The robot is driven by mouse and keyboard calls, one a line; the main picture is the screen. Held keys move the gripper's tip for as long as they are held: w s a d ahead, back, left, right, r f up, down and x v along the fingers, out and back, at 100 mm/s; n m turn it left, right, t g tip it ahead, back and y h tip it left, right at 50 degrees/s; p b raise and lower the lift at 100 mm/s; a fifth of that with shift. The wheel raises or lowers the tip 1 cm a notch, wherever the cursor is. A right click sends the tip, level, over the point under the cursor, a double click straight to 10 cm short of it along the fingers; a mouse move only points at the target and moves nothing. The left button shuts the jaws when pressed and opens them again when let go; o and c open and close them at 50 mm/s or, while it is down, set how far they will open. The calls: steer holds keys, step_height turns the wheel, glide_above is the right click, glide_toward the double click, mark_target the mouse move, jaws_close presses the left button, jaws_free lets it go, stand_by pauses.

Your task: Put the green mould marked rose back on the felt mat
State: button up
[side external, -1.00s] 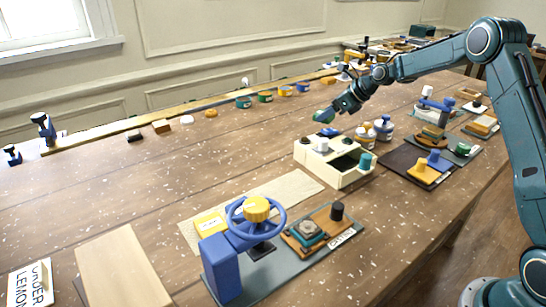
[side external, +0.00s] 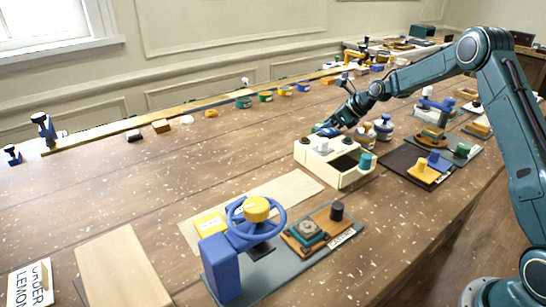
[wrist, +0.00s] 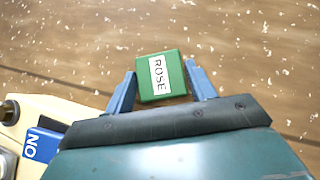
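The green mould marked ROSE (wrist: 161,76) sits between the two blue fingers of my gripper (wrist: 160,86) in the wrist view, its label facing the camera. In the side view my gripper (side external: 325,130) is just behind the cream box (side external: 340,177), and the mould is mostly hidden there. The wrist view shows wooden table beyond the mould. A dark mat (side external: 396,164) lies right of the box with a yellow knobbed piece (side external: 423,172) on it; I cannot tell whether it is the felt mat.
The cream box with dark and white knobs stands close to my gripper; a blue label (wrist: 41,145) shows beside it. Jars (side external: 383,128) stand to its right. A blue wheel press (side external: 228,250) is in front. The table's middle left is clear.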

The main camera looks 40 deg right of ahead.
steer(key=shift+o, duration=1.3)
steer(key=shift+r, duration=0.2)
steer(key=v, duration=1.2)
